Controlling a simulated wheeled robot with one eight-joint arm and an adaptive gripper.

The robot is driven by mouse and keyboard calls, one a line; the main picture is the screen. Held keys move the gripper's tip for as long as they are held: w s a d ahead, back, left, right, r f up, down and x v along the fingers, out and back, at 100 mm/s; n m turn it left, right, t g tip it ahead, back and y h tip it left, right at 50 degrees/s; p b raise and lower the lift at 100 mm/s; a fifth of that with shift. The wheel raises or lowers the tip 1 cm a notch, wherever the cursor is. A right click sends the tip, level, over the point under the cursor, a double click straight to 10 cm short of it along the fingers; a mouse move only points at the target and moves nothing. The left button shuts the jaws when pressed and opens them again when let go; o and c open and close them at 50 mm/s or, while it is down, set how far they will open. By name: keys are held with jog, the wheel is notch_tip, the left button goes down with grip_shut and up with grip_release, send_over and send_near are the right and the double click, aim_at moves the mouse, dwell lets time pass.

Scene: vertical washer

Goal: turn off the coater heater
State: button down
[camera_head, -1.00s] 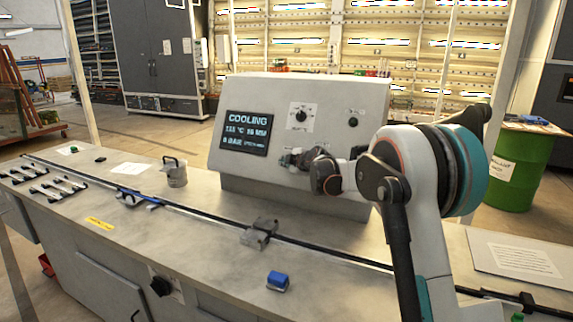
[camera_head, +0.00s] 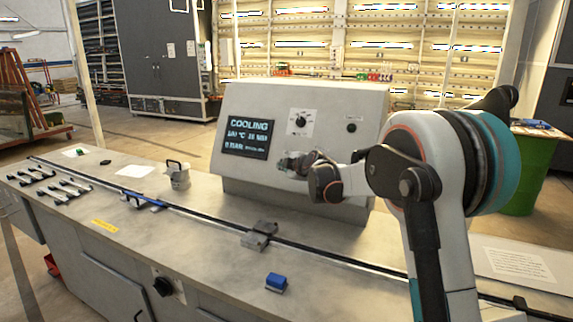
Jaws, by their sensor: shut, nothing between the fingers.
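The sloped grey control box (camera_head: 240,94) stands on the long workbench. Its dark screen (camera_head: 247,137) reads "COOLING" in pale blue letters, with smaller figures below. A black rotary knob (camera_head: 300,120) sits on a white label to the right of the screen; its setting is too small to read. A small round dark fitting (camera_head: 351,128) is further right. My gripper (camera_head: 284,162) is shut and empty, in front of the panel just below the knob. My wrist hides part of the lower panel. I cannot tell whether the fingertips touch the panel.
On the workbench are a grey cup-like container (camera_head: 178,178), a grey clamp block (camera_head: 260,236) on the dark rail, and a blue block (camera_head: 276,281). Another black knob (camera_head: 162,287) is on the bench front. A green barrel (camera_head: 525,180) stands behind at right.

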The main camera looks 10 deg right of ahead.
jog(key=f+p+v, duration=0.1)
jog(key=v, duration=0.6)
jog(key=shift+s+a+f, duration=0.15)
jog(key=shift+s+a, duration=0.05)
jog(key=shift+s, duration=0.1)
jog(key=s+a+r+m+g, duration=0.15)
jog(key=s+m, duration=0.25)
jog(key=s, duration=0.8)
jog(key=s+a+r+m+g, duration=0.1)
jog(key=s+r+m+g, duration=0.15)
jog(key=s, duration=1.05)
jog(key=s+d+f+m+g+h, duration=0.1)
jog(key=s+f+m, duration=0.3)
jog(key=s, duration=0.8)
jog(key=s+d+f+m+g+h, duration=0.1)
jog(key=s+f+m, duration=0.4)
jog(key=s, duration=0.7)
jog(key=shift+d+f+h+b, duration=0.3)
jog(key=shift+d+h, duration=0.3)
jog(key=shift+d, duration=0.1)
jog(key=c, duration=2.3)
grip_release()
jog(key=shift+m, duration=0.25)
